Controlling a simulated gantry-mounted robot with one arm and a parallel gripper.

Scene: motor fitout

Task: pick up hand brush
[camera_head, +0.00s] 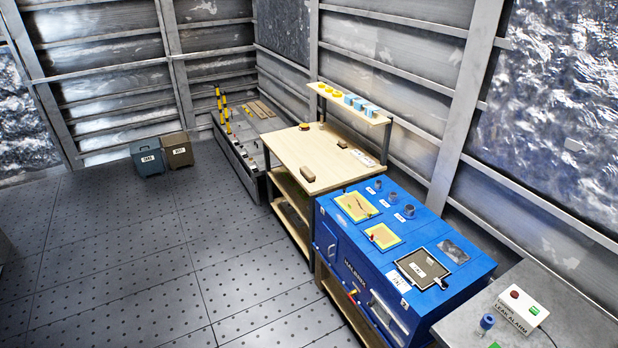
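I cannot pick out the hand brush for certain. A small brown block (307,174) lies at the front left of the wooden workbench top (325,150); it could be the brush, but it is too small to tell. A smaller dark piece (342,144) lies farther back on the same top. My gripper is not in view.
A blue cabinet (345,258) with yellow trays, knobs and a dark framed tray (423,268) stands beside the bench. A grey table (470,318) with an alarm box (520,312) is at the front right. Two bins (147,157) stand at the back left. The floor at left is clear.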

